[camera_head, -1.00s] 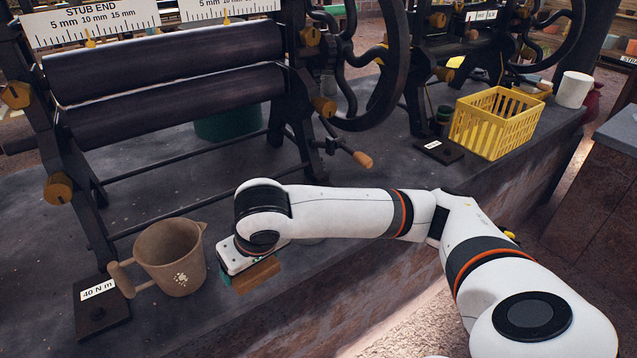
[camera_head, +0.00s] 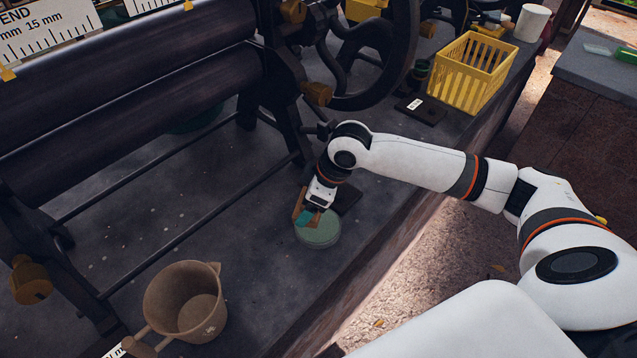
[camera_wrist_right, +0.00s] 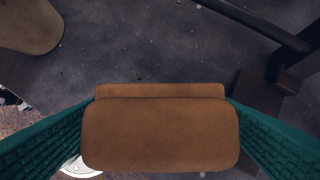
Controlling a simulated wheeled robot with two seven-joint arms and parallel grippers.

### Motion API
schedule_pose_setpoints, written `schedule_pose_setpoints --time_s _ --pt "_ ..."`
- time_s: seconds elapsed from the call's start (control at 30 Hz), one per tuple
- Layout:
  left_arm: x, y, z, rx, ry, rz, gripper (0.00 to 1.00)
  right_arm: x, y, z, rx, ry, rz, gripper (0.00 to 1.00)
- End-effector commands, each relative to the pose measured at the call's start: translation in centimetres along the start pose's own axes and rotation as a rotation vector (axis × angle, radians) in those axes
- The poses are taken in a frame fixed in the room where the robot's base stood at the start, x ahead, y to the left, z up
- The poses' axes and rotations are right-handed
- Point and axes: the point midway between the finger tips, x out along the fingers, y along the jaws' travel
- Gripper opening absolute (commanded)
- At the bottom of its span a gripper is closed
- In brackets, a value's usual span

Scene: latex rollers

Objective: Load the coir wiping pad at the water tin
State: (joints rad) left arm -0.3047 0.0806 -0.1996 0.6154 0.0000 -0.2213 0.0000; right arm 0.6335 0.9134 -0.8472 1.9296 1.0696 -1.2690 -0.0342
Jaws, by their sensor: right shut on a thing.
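The brown coir wiping pad (camera_head: 298,206) is held in my right gripper (camera_head: 309,214). In the right wrist view, the pad (camera_wrist_right: 160,135) fills the lower middle, clamped between two green ribbed fingers. The water tin (camera_head: 319,234) is a low, round, pale green dish on the bench. The gripper and pad overlap its far left rim in the head view. Whether the pad touches the tin I cannot tell. A pale curved rim (camera_wrist_right: 80,168) shows below the pad at lower left in the wrist view, mostly hidden. My left gripper is not in view.
A brown jug (camera_head: 186,303) stands at the lower left of the bench. The dark roller machine (camera_head: 130,110) rises behind, its frame leg close to my right gripper. A yellow crate (camera_head: 470,75) stands at the back right. The bench edge runs just right of the tin.

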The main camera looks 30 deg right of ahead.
Motion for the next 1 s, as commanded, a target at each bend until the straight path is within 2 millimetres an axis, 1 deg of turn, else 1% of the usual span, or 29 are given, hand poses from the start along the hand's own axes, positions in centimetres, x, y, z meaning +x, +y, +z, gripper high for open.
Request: schedule_pose_setpoints --time_s 0.03,0.1,0.3,0.43,0.67,1.0 --pt "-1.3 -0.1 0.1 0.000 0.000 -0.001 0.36 -0.4 -0.4 -0.1 -0.043 0.003 0.022 0.63" --pt "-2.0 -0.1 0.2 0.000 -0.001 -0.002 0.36 -0.2 -0.9 -0.4 -0.111 0.002 0.050 0.63" --pt "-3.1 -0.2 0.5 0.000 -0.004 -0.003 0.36 0.2 -1.9 -1.1 -0.240 0.000 0.100 0.63" --pt "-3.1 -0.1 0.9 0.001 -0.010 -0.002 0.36 0.5 -2.2 -1.4 -0.272 -0.001 0.113 0.63" --pt "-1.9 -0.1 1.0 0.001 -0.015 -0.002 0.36 1.5 -2.2 -1.9 -0.278 0.000 0.113 0.63" --pt "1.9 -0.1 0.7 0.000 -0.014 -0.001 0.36 4.5 -2.2 -3.2 -0.278 0.002 0.112 0.63"
